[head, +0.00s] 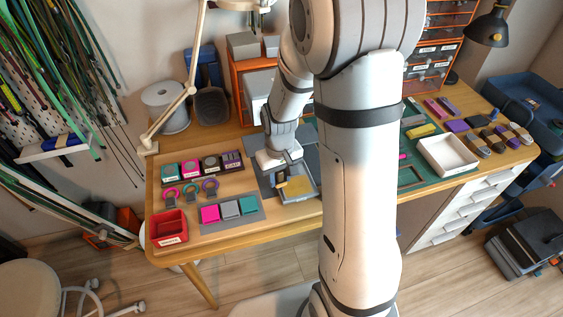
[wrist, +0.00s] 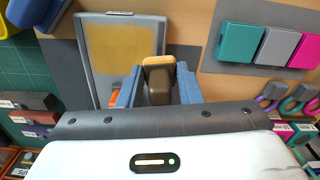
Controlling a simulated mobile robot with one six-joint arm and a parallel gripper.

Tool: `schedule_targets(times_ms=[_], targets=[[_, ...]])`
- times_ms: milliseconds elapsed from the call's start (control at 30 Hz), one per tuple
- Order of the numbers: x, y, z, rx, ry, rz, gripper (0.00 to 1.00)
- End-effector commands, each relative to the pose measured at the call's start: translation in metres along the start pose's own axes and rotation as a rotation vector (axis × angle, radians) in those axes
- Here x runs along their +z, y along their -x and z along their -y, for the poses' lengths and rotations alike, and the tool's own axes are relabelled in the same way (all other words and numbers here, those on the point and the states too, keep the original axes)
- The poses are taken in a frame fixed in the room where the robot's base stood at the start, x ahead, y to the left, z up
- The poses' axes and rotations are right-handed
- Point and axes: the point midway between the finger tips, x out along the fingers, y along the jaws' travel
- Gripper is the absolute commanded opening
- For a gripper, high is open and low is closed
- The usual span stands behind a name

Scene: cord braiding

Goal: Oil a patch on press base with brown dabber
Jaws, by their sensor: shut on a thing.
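The press base (head: 312,191) is a grey plate with a golden-yellow patch on top, in the middle of the table in the head view. It also shows in the wrist view (wrist: 92,75), at upper left. My gripper (wrist: 154,88) is shut on the brown dabber (wrist: 158,84), a dark block with a tan end, between its blue fingers. In the head view my gripper (head: 283,172) is over the left part of the base. The dabber lies beside the yellow patch in the wrist view; I cannot tell whether it touches the base.
A grey mat with pink, grey and teal blocks (head: 230,209) lies left of the base. A red box (head: 169,228) stands at the front left corner. A white tray (head: 448,156) sits on the green mat (head: 410,133) at right. My arm hides the table's middle right.

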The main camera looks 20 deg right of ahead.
Motion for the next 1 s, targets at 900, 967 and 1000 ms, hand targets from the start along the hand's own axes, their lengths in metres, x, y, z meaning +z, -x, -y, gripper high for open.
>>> schedule_targets(times_ms=[900,967,1000], targets=[[0.001,0.058,-0.002,-0.001,-0.005,0.004,0.14],[0.001,0.058,-0.003,0.000,-0.005,0.004,0.14],[0.001,0.058,-0.003,0.000,-0.005,0.004,0.14]])
